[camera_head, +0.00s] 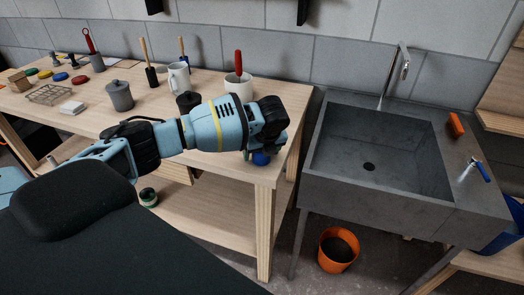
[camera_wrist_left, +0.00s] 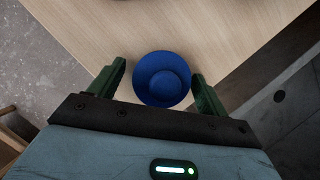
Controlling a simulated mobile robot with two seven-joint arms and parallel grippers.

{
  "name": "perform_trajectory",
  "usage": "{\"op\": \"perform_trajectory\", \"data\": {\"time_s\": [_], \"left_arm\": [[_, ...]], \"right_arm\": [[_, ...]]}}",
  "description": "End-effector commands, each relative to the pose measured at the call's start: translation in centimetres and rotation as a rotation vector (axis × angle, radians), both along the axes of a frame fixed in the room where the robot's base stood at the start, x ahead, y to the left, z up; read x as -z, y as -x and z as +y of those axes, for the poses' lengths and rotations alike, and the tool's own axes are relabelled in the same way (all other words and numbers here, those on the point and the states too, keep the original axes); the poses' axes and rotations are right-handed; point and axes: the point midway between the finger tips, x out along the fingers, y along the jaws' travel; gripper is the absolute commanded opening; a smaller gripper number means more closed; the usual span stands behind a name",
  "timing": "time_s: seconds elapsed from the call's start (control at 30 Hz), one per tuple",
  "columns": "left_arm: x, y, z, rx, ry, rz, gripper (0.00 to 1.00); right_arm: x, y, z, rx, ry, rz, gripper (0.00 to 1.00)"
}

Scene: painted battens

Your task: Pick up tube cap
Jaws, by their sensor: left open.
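The blue round tube cap (camera_wrist_left: 162,78) lies on the pale wooden tabletop near its corner. It shows in the left wrist view as a round disc with a raised or recessed middle. In the head view, a bit of the blue cap (camera_head: 261,159) shows just below my left gripper (camera_head: 257,154). In the left wrist view, my left gripper (camera_wrist_left: 159,72) is open, with one green finger on each side of the cap. Small gaps show between the cap and the fingers. My right gripper is not in view.
A dark stone sink (camera_head: 375,160) stands right of the table. On the wooden table (camera_head: 205,88) are a grey lidded pot (camera_head: 119,95), a white mug (camera_head: 179,77), a white pot with a red-handled tool (camera_head: 239,84) and several colored discs. An orange bucket (camera_head: 338,249) stands on the floor.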

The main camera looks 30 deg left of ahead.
Motion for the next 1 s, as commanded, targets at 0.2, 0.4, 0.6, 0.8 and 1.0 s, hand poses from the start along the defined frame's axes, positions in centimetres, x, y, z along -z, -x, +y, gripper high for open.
{"op": "perform_trajectory", "data": {"time_s": [0.2,0.4,0.6,0.8,1.0], "left_arm": [[0.16,-0.1,0.07,0.0,0.001,-0.002,0.77],[0.14,-0.09,0.07,0.0,0.001,-0.002,0.57],[0.12,-0.08,0.08,0.0,0.001,-0.002,0.31],[0.11,-0.08,0.09,0.0,0.001,-0.002,0.3],[-0.25,-0.11,0.09,0.0,0.0,-0.003,0.3]], "right_arm": [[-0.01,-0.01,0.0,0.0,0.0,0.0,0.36],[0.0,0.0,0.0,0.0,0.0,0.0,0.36],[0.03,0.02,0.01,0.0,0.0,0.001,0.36],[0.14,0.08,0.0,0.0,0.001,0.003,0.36],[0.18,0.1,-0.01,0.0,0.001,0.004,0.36]]}}
